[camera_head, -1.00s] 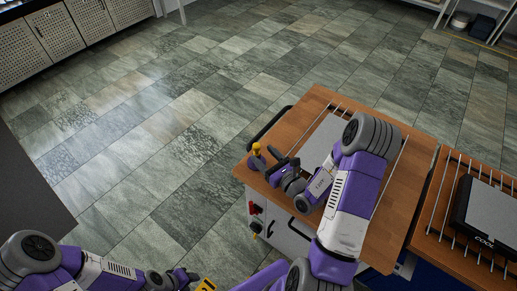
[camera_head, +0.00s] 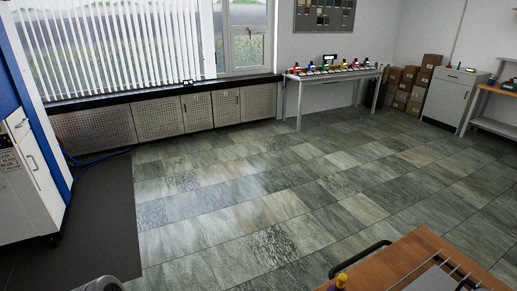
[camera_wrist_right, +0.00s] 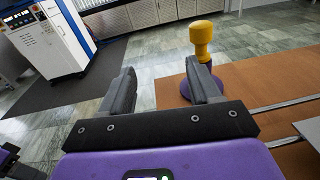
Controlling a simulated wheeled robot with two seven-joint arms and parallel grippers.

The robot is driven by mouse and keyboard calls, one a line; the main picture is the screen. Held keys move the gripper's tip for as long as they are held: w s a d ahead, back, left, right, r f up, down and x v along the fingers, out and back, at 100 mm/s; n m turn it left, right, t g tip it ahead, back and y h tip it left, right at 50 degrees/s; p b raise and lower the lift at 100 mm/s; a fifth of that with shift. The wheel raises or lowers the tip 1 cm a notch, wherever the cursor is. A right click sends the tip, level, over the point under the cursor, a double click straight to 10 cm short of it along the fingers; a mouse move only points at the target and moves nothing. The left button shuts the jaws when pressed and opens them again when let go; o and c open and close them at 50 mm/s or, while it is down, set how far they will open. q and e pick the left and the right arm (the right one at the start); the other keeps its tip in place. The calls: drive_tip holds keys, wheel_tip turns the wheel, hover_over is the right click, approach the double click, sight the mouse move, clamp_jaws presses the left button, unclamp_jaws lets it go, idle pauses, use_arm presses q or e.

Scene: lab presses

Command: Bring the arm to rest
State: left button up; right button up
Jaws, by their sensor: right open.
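My right gripper (camera_wrist_right: 162,84) is open in the right wrist view, with nothing between its two dark fingers. A yellow-topped piece with a purple base (camera_wrist_right: 202,40) stands upright just beyond the right finger, on the wooden tabletop (camera_wrist_right: 262,88). I cannot tell whether the finger touches it. In the head view the yellow-topped piece (camera_head: 341,280) shows at the bottom edge, beside the wooden tabletop (camera_head: 415,248). The right gripper is out of the head view. My left gripper is in neither current view; a grey arm part shows at the head view's bottom left.
A dark handle (camera_head: 358,257) sticks out from the wooden cart's edge. Metal rails lie across the top. A white cabinet (camera_head: 30,185) stands at left by a dark mat (camera_head: 95,215). A bench with several colored items (camera_head: 335,73) stands at the back. The tiled floor between is clear.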

drive_tip(key=s+a+f+n+g+y, duration=0.3)
drive_tip(key=s+a+n+g+y, duration=0.15)
drive_tip(key=a, duration=0.35)
drive_tip(key=s+a+f+n+g+y, duration=0.3)
drive_tip(key=s+a+n+g, duration=0.1)
drive_tip(key=a+g, duration=0.25)
drive_tip(key=s+a+f+n+g+h, duration=0.1)
drive_tip(key=s+a+f+n+g, duration=0.15)
drive_tip(key=s+n+g, duration=0.2)
drive_tip(key=s+a+f+n+g+h, duration=0.1)
drive_tip(key=s+f+n+g, duration=0.25)
drive_tip(key=s, duration=0.25)
wheel_tip(320, 180, down, 5)
drive_tip(key=s+d+n+g+h, duration=0.1)
drive_tip(key=s+d+n+h, duration=0.1)
drive_tip(key=s+n+h, duration=0.3)
drive_tip(key=w+f+n+t+h, duration=0.1)
drive_tip(key=w+f+n+t, duration=0.2)
drive_tip(key=w+n, duration=0.5)
drive_tip(key=shift+w+a+f+t+h, duration=0.4)
drive_tip(key=shift+w+t, duration=0.1)
drive_tip(key=shift+w, duration=0.2)
drive_tip(key=shift+n, duration=0.25)
